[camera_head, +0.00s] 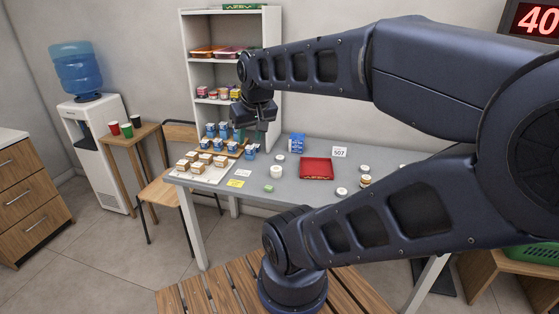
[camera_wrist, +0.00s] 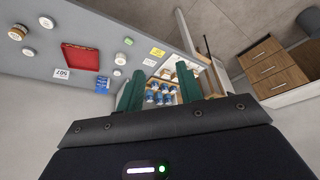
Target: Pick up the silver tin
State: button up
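Several small round pale containers stand on the grey counter (camera_head: 240,180), and I cannot tell which one is the silver tin. In the wrist view, similar round ones (camera_wrist: 46,22) (camera_wrist: 29,51) lie at the upper left. My gripper (camera_head: 258,122) hangs above the counter's back left, near the boxes. In the wrist view its two green fingers (camera_wrist: 161,70) are apart with nothing between them.
Blue-and-white boxes (camera_head: 223,128) and white-brown boxes (camera_head: 197,167) crowd the counter's left end. A blue box (camera_head: 297,143) and a 507 card (camera_head: 339,152) stand at the back. A shelf unit (camera_head: 185,60) rises behind. The counter's front middle has free room.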

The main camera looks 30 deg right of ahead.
jog(key=shift+o, duration=0.2)
jog(key=o, duration=0.7)
jog(key=shift+o, duration=0.2)
jog(key=w+d+f+m, duration=0.4)
jog(key=w+d+f, duration=0.2)
jog(key=w+d, duration=0.15)
jog(key=m+g+h, duration=0.3)
jog(key=m+h, duration=0.1)
jog(key=m, duration=0.6)
send_near(342, 191)
jog(key=shift+x, duration=4.25)
